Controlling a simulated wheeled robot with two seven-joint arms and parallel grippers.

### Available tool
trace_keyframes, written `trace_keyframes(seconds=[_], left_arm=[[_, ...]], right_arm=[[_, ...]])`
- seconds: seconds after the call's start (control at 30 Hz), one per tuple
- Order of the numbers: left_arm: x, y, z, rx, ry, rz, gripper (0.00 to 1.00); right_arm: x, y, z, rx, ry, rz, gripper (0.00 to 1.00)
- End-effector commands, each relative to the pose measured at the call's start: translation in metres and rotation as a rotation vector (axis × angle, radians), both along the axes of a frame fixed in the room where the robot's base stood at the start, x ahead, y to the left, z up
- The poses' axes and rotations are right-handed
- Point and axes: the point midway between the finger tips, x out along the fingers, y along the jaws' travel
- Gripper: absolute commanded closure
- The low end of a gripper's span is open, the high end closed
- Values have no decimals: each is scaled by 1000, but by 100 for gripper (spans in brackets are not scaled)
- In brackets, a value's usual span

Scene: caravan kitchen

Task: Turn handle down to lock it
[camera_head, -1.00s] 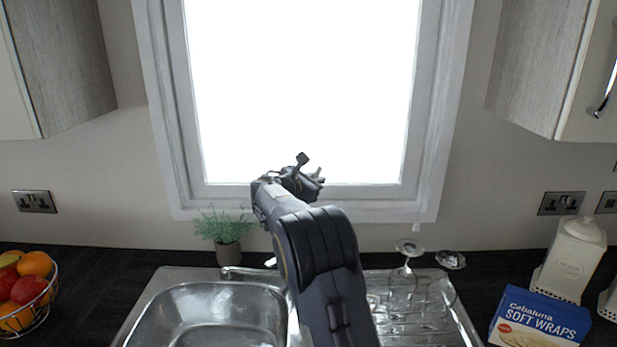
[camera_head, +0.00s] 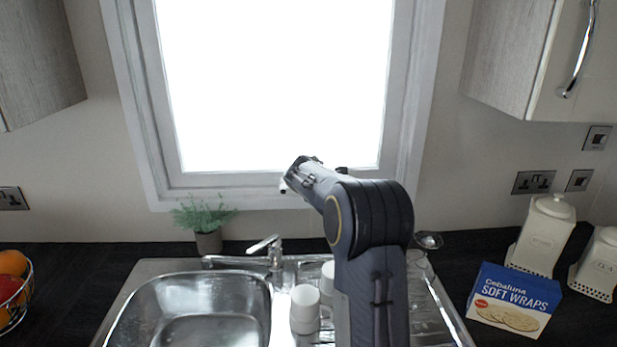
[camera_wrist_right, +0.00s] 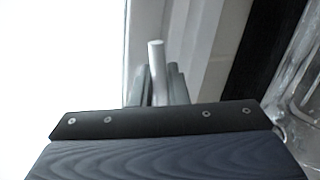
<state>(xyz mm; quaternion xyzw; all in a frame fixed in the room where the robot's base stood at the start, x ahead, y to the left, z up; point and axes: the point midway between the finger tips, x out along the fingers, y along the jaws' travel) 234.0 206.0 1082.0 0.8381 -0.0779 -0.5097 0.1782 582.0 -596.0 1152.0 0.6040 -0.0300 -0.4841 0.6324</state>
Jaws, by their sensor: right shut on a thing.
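The window (camera_head: 398,125) has a pale grey frame around a bright pane. My right arm comes up over the draining board, and my right gripper (camera_head: 290,185) is at the lower part of the window frame, mostly hidden by my wrist. In the wrist view, the right gripper (camera_wrist_right: 158,88) is shut on a light grey handle (camera_wrist_right: 155,58), whose rounded end sticks out past the two fingers. A small white end of the handle (camera_head: 283,187) shows beside the gripper in the head view. The handle's base is hidden. My left gripper is not in view.
Below the window are a sink (camera_head: 150,310), a tap (camera_head: 272,250), white mugs (camera_head: 304,310) and a glass (camera_head: 428,240). A potted plant (camera_head: 207,235) stands left of the tap. A blue wraps box (camera_head: 515,298) and canisters (camera_head: 543,235) stand right. Wall cupboards flank the window.

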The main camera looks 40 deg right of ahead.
Motion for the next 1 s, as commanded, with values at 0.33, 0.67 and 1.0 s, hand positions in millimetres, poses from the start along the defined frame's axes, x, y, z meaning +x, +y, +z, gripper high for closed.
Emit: trace_keyframes(seconds=[0.33,0.67,1.0], left_arm=[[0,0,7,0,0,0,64],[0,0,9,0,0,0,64],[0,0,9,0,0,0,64]], right_arm=[[-3,-3,-18,164,-136,-2,100],[-2,-2,-24,220,-185,1,100],[-1,-2,-26,226,-188,1,100]])
